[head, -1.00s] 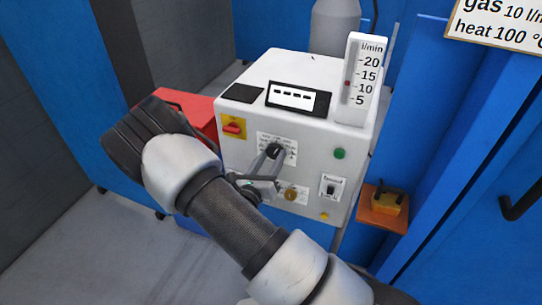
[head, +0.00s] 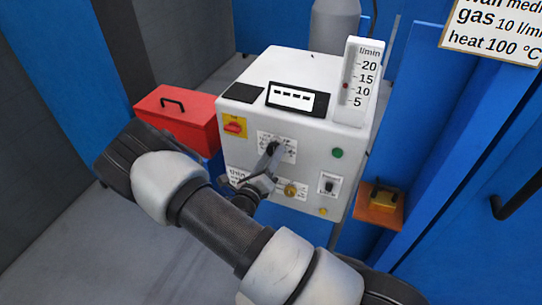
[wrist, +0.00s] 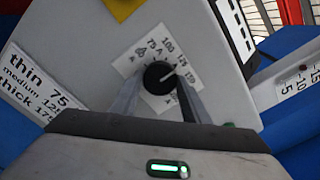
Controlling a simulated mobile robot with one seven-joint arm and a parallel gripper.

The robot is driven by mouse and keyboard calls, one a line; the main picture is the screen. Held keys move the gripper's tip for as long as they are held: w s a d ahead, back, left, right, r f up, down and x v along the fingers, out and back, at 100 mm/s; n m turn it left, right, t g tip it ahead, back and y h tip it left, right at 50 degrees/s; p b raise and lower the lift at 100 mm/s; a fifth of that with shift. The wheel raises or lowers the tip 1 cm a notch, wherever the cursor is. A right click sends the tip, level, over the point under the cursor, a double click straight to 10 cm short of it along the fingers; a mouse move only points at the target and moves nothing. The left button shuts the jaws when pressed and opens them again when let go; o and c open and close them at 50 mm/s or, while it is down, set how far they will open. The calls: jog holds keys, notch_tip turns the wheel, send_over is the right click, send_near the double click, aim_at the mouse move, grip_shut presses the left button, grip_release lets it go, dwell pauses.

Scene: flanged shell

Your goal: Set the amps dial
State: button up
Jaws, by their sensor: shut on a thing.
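The amps dial (wrist: 160,77) is a round black knob with a light pointer mark, set in a white scale plate (wrist: 150,50) on the front of the white machine (head: 290,72). The scale reads 75 A, 100, 125 and 150 in the wrist view. The pointer aims to the upper right in that view, near the 125 mark. My gripper (wrist: 160,88) has a finger on each side of the knob and is shut on it. In the head view my gripper (head: 268,158) partly covers the dial.
A red switch (head: 233,126) on a yellow plate, a green button (head: 338,153), a rocker switch (head: 328,185) and a brass socket (head: 290,190) surround the dial. A card (wrist: 40,88) lists thin 75, medium 125, thick 175. A red toolbox (head: 178,115) stands to the left.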

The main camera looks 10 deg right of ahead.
jog(key=o, duration=1)
jog(key=shift+o, duration=0.2)
jog(key=v, duration=1.7)
jog(key=shift+s, duration=0.25)
jog(key=shift+a, duration=0.1)
jog(key=s+d+r+m+g+p, duration=0.35)
jog(key=d+r+m+g, duration=0.35)
jog(key=r+m, duration=0.3)
jog(key=s+d+r+m+g+p, duration=0.2)
jog(key=s+d+r+m+g, duration=0.35)
jog(key=r+m+g, duration=0.5)
jog(key=s+a+r+m+t+y+p, duration=0.1)
jog(key=r+m+t+y, duration=0.3)
jog(key=r+m, duration=0.4)
jog(key=s+a+r+m+t+y+p, duration=0.1)
jog(key=s+r+m+t+y+p, duration=0.2)
jog(key=r+m+y, duration=0.3)
notch_tip(320, 180, up, 3)
jog(key=s+m+t, duration=0.1)
jog(key=m, duration=0.2)
jog(key=shift+a+r+m, duration=0.2)
jog(key=shift+a+m, duration=0.05)
jog(key=shift+m, duration=0.1)
